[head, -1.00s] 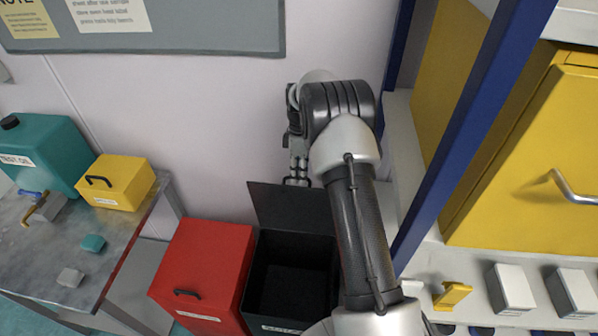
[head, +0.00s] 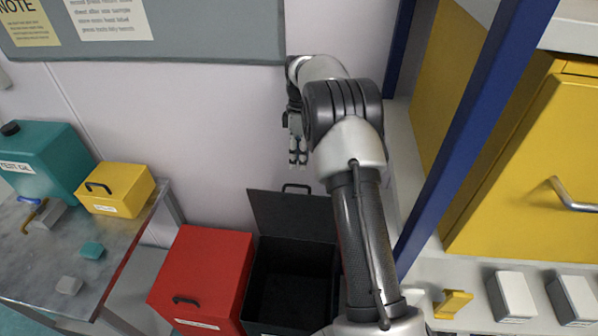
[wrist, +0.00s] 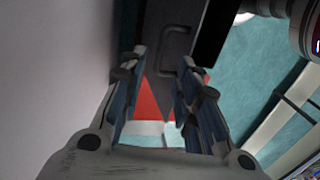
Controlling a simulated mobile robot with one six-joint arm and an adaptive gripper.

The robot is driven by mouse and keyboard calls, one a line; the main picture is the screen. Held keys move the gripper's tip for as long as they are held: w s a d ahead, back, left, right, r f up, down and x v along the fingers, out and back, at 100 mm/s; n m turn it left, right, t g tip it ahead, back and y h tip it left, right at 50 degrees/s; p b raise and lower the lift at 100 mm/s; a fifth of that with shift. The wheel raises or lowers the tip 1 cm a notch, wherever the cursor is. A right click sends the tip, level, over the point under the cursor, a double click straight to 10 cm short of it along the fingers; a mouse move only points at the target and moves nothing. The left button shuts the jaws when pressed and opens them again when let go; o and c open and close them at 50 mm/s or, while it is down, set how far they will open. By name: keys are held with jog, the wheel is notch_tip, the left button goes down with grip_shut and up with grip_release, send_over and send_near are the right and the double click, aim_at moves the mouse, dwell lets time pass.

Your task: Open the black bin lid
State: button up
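The black bin (head: 292,258) stands on the floor, its dark interior visible. Its lid (head: 290,218) is swung up and stands roughly upright at the back edge, leaning towards the wall. The lid's handle (head: 296,187) is at the top edge. My gripper (head: 298,160) hangs just above the handle, apart from it, fingers pointing down. In the wrist view, the fingers (wrist: 160,98) are spread apart with nothing gripped, and the lid's handle (wrist: 178,50) shows beyond them. My arm hides part of the bin's right side.
A closed red bin (head: 205,270) stands directly left of the black bin. A bench with a yellow box (head: 118,190) and a teal container (head: 45,165) is further left. A blue post (head: 470,130) and a yellow cabinet (head: 535,170) stand to the right. The wall is close behind.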

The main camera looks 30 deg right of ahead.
jog(key=shift+w+d+r, duration=0.1)
jog(key=shift+r, duration=0.85)
jog(key=shift+w+d+r, duration=0.1)
jog(key=shift+r, duration=0.8)
